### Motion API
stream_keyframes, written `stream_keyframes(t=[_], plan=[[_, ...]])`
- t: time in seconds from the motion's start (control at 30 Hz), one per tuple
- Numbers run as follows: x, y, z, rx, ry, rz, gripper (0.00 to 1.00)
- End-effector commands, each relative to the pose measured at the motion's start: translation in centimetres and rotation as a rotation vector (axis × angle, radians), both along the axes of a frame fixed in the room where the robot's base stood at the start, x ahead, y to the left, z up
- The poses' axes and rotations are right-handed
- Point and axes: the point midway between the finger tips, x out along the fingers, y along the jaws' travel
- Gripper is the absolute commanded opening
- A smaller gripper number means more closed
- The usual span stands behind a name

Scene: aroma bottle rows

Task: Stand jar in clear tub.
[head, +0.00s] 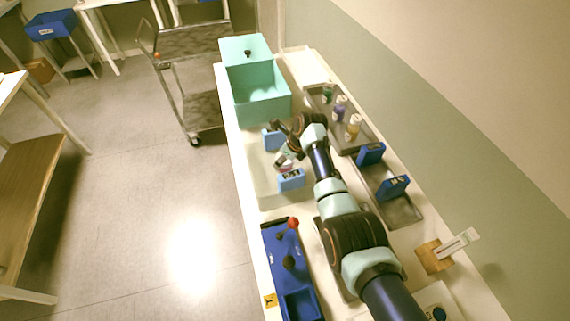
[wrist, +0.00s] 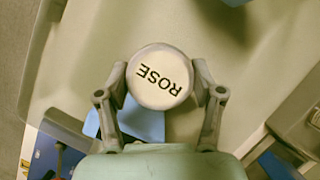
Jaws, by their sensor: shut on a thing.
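My gripper (head: 286,158) hangs over the clear tub (head: 262,188), a pale see-through box in the middle of the table. It is shut on a jar with a round white lid marked ROSE (wrist: 160,76), held between both fingers in the wrist view. In the head view the jar (head: 285,165) is small and partly hidden by the gripper. I cannot tell whether its base touches the tub floor. Two light blue blocks stand by the jar in the tub, one behind (head: 272,140) and one in front (head: 291,180).
A teal box (head: 262,98) stands behind the tub. A grey tray with several bottles (head: 353,126) is at the right, with dark blue blocks (head: 393,188) in front of it.

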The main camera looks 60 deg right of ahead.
Motion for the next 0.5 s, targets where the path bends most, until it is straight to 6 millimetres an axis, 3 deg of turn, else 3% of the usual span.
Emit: stream_keyframes(t=[0.03, 0.1, 0.47, 0.5], plan=[[0.0, 0.0, -1.5, 0.003, 0.001, 0.0, 0.24], [0.0, 0.0, -2.4, 0.0, 0.0, -0.001, 0.24], [0.0, 0.0, -2.7, 0.0, 0.0, -0.001, 0.24], [0.0, 0.0, -2.7, 0.0, 0.0, -0.001, 0.73]])
